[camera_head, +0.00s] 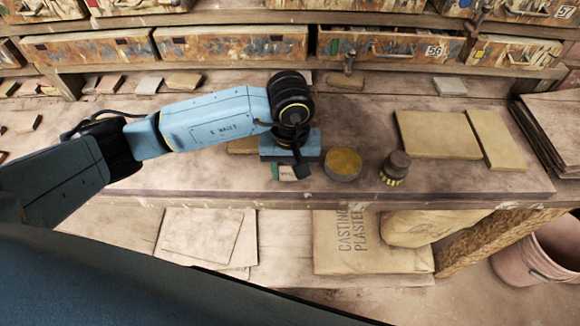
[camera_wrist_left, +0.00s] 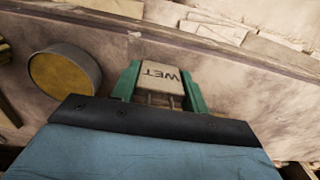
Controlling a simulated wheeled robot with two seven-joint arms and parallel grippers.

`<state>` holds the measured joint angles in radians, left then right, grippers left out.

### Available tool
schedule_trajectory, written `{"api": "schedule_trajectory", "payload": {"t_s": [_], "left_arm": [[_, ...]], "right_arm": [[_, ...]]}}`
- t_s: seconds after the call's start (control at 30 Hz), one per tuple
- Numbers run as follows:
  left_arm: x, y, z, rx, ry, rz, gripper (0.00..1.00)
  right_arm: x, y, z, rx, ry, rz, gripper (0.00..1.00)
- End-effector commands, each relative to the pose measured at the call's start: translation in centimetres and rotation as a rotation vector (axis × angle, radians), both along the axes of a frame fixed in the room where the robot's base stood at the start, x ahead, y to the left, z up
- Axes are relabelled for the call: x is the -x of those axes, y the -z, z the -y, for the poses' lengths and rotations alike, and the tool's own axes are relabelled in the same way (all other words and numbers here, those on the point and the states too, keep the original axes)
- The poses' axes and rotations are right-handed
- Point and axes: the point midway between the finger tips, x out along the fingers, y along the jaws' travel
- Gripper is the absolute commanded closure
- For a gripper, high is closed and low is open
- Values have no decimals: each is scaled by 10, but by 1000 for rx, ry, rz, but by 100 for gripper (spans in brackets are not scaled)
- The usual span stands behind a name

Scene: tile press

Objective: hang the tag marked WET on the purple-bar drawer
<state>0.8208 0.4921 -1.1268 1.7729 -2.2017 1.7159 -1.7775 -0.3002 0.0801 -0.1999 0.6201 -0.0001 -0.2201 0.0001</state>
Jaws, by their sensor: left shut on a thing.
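My left gripper (camera_head: 290,172) is low over the front part of the workbench. In the left wrist view its green fingers (camera_wrist_left: 160,88) are shut on a pale tag (camera_wrist_left: 160,77) marked WET, which reads upside down there. In the head view the tag shows only as a small pale patch (camera_head: 296,172) beside a green finger. A row of worn drawers runs along the back, with a yellow-marked one (camera_head: 230,44) and a green-marked one (camera_head: 390,47). I cannot make out a purple bar on any drawer. My right gripper is not in view.
A round tin with a yellowish top (camera_head: 343,163) stands just right of the gripper, also in the left wrist view (camera_wrist_left: 65,78). A dark brush (camera_head: 396,167) stands beyond it. Tan slabs (camera_head: 437,135) lie at right. Small tiles (camera_head: 184,81) lie below the drawers.

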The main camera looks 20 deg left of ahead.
Motion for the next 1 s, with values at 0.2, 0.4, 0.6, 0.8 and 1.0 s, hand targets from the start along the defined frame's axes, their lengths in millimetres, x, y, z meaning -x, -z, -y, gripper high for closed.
{"api": "schedule_trajectory", "payload": {"t_s": [0.2, 0.4, 0.6, 0.8, 1.0], "left_arm": [[0, 0, 0, 1, 0, 1, 77], [-1, 5, 0, 1, 1, 1, 77], [0, 4, 0, 1, 0, 1, 34], [0, 4, 0, 1, 0, 1, 34], [1, 3, 0, 2, 0, -3, 34]], "right_arm": [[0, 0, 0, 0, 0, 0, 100], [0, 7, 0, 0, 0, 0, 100], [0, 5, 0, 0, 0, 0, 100], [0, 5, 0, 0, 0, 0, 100], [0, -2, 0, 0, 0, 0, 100]]}}
